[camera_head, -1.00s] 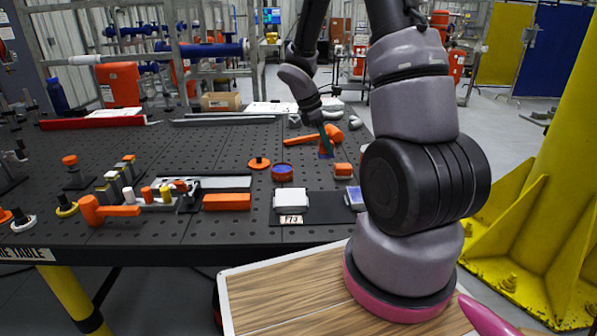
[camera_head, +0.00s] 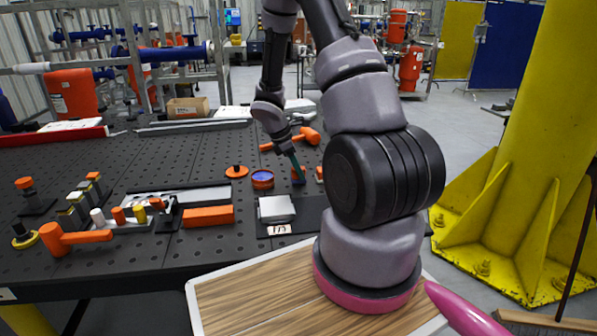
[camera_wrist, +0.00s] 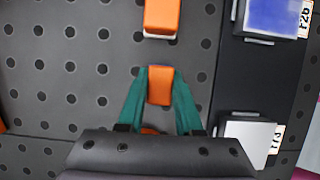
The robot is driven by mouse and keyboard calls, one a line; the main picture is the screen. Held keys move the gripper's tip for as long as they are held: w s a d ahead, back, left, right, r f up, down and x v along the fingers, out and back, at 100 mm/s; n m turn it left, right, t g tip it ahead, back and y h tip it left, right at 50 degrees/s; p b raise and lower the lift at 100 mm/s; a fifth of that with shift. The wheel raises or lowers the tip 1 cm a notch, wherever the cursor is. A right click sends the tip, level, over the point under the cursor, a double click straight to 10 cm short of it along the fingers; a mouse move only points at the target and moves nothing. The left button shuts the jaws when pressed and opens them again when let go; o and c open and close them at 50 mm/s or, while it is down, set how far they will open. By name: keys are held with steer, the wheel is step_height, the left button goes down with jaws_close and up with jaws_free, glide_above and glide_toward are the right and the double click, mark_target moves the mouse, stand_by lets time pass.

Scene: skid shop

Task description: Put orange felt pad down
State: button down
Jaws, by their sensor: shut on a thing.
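My gripper shows in the wrist view (camera_wrist: 160,88) with its two teal fingers on either side of an orange block, which I take for the orange felt pad (camera_wrist: 159,86). The fingers are shut on it. In the head view my gripper (camera_head: 299,172) points down low over the dark perforated table (camera_head: 150,162). Whether the pad touches the tabletop I cannot tell. A second orange block (camera_wrist: 162,16) lies apart from the fingers, further up in the wrist view.
A white-topped block (camera_head: 275,208) sits on a dark strip; a blue-topped block (camera_wrist: 272,16) is there too. An orange mallet-like tool (camera_head: 305,137) lies behind.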

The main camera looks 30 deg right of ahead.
steer(key=shift+f, duration=0.25)
steer(key=c, duration=0.6)
jaws_free()
steer(key=v, duration=1.2)
steer(key=s+a+r+m+t+y, duration=0.1)
steer(key=s+a+r+m+t, duration=0.1)
steer(key=s+r+m, duration=0.45)
steer(key=s+a+r+m+t+y, duration=0.1)
steer(key=s+r+m+y, duration=0.15)
steer(key=r, duration=0.75)
steer(key=s+a+r+m+t+y, duration=0.1)
steer(key=s+a+r+m, duration=0.1)
steer(key=s+r+m, duration=0.1)
steer(key=s+a+r+m+t+y, duration=0.1)
steer(key=s+a+r+m+t, duration=0.1)
steer(key=s+r+m, duration=0.1)
steer(key=s+a+r+m+t+y, duration=0.1)
steer(key=s+a+r+m+t, duration=0.1)
steer(key=s+r+m, duration=0.2)
steer(key=shift+s+r, duration=0.25)
steer(key=shift+s, duration=0.7)
